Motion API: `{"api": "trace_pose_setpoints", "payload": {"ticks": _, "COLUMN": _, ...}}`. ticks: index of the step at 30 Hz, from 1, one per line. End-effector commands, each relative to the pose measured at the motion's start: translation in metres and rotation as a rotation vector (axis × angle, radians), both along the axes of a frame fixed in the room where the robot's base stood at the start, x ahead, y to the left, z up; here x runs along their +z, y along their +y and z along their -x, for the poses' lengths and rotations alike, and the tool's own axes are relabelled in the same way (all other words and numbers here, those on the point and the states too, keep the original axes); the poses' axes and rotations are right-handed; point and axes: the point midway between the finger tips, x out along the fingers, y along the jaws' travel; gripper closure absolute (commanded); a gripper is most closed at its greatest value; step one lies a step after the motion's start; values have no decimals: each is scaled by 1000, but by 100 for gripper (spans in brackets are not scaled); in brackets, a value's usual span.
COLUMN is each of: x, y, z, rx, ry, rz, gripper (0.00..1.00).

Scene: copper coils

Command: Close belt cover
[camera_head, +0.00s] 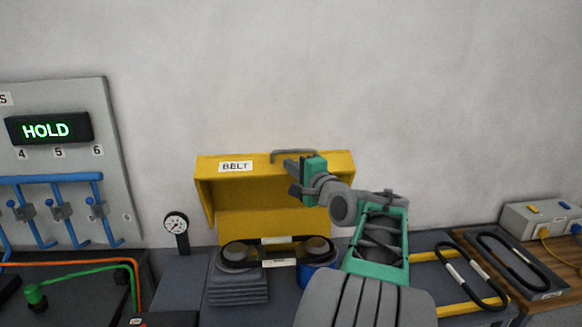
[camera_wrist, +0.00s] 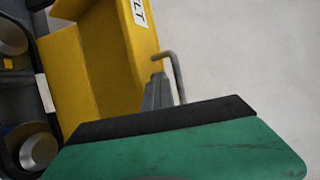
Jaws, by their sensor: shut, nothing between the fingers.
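The yellow belt cover (camera_head: 230,182), labelled BELT, stands open and tilted up against the wall behind the pulleys. A grey bar handle (camera_head: 293,152) sits on its upper edge. Two dark pulleys (camera_head: 238,254) with a belt lie below the open cover. My gripper (camera_head: 290,168) is shut and empty, at the cover's upper edge just below the handle. In the wrist view, the yellow cover (camera_wrist: 88,70) fills the left, and the grey handle (camera_wrist: 176,72) is just beyond the grey fingers (camera_wrist: 155,92). I cannot tell whether the fingers touch the handle or cover.
A pressure gauge (camera_head: 177,226) stands left of the cover. A panel (camera_head: 75,150) with blue pipes and a HOLD display is further left. A blue container (camera_head: 307,277) is partly hidden by my arm.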

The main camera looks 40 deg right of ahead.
Motion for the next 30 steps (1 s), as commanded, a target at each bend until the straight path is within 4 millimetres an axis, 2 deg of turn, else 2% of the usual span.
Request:
{"api": "trace_pose_setpoints", "payload": {"ticks": 21, "x": 0, "y": 0, "z": 0, "rx": 1, "ry": 0, "rz": 0, "gripper": 100}}
{"api": "trace_pose_setpoints", "payload": {"ticks": 28, "x": 0, "y": 0, "z": 0, "rx": 1, "ry": 0, "rz": 0, "gripper": 82}}
{"api": "trace_pose_setpoints", "payload": {"ticks": 30, "x": 0, "y": 0, "z": 0, "rx": 0, "ry": 0, "rz": 0, "gripper": 80}}
